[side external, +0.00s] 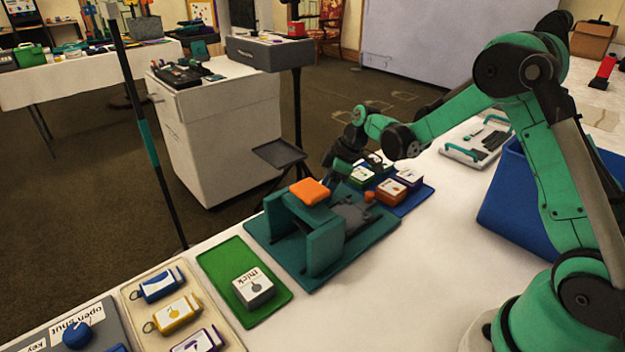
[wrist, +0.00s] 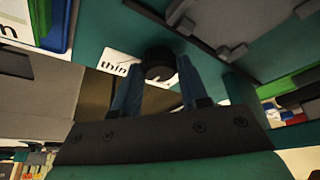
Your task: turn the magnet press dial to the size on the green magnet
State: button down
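The magnet press (side external: 325,245) stands on a teal mat, with an orange pad on top. My gripper (side external: 343,172) is low behind the press in the side view. In the wrist view my gripper's two blue fingers (wrist: 160,72) are on either side of the dark dial (wrist: 160,58) and look closed against it. The dial's white plate (wrist: 118,62) reads "thin" at the left; the rest is covered by the dial and fingers. The green magnet (side external: 361,177) sits on the blue tray; its label is too small here. In the wrist view, a green-edged block's white label (wrist: 25,35) shows "n".
Orange (side external: 389,192) and purple (side external: 411,178) magnets share the blue tray. A beige tray (side external: 222,322) holds key tags. A blue bin (side external: 510,205) stands at right. White table between is clear.

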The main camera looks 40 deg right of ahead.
jog(key=shift+m, duration=0.3)
jog(key=m+h, duration=0.1)
jog(key=m, duration=0.1)
jog(key=m+t+h, duration=0.1)
jog(key=m, duration=0.2)
jog(key=shift+s+a, duration=0.15)
jog(key=m+h, duration=0.1)
jog(key=m, duration=0.2)
jog(key=m+h, duration=0.1)
jog(key=m, duration=0.2)
jog(key=shift+a, duration=0.15)
jog(key=shift+m, duration=0.3)
jog(key=shift+c, duration=2.3)
grip_release()
jog(key=shift+v, duration=2.85)
jog(key=shift+a, duration=0.15)
